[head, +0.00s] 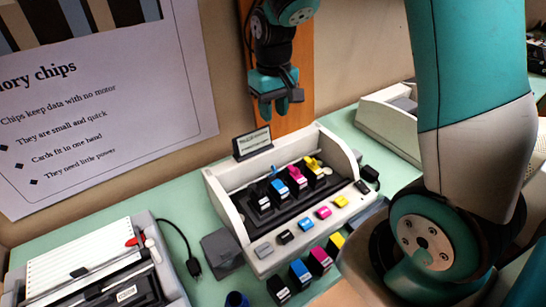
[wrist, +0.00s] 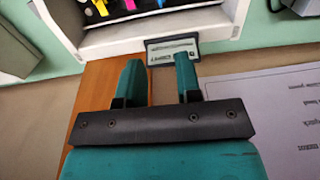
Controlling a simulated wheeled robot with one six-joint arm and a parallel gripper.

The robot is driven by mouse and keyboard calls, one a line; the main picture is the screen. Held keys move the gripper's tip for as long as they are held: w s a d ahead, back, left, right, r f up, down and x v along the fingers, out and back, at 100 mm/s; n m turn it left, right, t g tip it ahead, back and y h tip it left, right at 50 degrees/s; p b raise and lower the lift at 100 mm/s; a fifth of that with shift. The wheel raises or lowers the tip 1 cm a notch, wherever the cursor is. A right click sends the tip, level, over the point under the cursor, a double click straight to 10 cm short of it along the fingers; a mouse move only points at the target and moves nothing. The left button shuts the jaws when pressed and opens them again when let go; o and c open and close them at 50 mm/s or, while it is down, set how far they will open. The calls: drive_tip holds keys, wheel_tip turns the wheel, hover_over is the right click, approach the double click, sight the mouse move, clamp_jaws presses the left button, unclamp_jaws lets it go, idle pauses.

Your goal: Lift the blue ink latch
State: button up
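The blue ink latch (head: 274,172) is a small blue tab standing on top of the blue cartridge (head: 280,188) in the open printer (head: 224,200). My gripper (head: 281,104) hangs fingers down above and behind the printer, in front of a wooden board. In the wrist view its two fingers (wrist: 159,68) stand apart with nothing between them. It is well clear of the latch.
Black, magenta (head: 298,180) and yellow (head: 316,172) cartridges share the carriage. A small sign (head: 252,143) stands on the printer's rear edge. Coloured buttons line the front, with loose cartridges (head: 301,272) before it. A paper trimmer (head: 85,262) lies left.

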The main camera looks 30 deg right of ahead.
wheel_tip(320, 180, down, 17)
drive_tip(key=p, duration=0.2)
drive_tip(key=shift+f+p, duration=0.15)
drive_tip(key=shift+p, duration=0.15)
